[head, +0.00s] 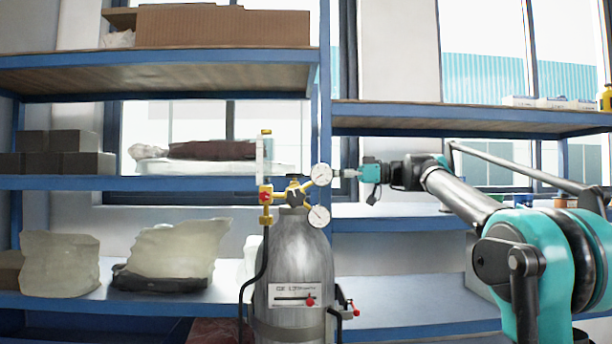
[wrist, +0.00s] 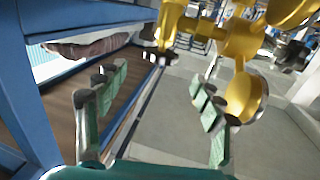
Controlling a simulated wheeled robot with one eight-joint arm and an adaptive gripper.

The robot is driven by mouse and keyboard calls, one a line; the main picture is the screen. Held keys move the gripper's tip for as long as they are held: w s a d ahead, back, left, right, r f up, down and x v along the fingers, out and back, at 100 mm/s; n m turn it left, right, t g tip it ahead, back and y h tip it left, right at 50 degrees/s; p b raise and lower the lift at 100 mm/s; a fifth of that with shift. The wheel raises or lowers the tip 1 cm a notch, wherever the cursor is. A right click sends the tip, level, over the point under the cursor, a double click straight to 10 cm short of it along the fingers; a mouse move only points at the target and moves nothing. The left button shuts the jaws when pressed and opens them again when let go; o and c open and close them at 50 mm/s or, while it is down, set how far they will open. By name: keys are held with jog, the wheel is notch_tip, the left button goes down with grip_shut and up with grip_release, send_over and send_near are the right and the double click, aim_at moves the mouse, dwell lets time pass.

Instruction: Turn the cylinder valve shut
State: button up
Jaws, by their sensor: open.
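A grey gas cylinder (head: 292,260) stands upright in front of the shelves in the head view. Its dark valve handwheel (head: 294,193) sits on top, beside a yellow brass regulator (head: 268,196) with two round white gauges (head: 320,174). My gripper (head: 346,173) is just right of the upper gauge in the head view, slightly above the handwheel and apart from it. In the wrist view my gripper (wrist: 155,112) is open, with green-padded fingers wide apart and nothing between them. The yellow regulator (wrist: 238,42) fills the upper right there, near the right finger. I cannot clearly make out the handwheel in the wrist view.
Blue-framed shelves (head: 160,183) stand behind the cylinder, with a blue post (head: 324,120) close by. Dark boxes (head: 60,152) and wrapped bundles (head: 170,250) lie on them. A black hose (head: 250,290) hangs down the cylinder's left side. Grey floor (wrist: 175,120) shows between the fingers.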

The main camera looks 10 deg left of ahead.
jog(key=shift+d, duration=1.65)
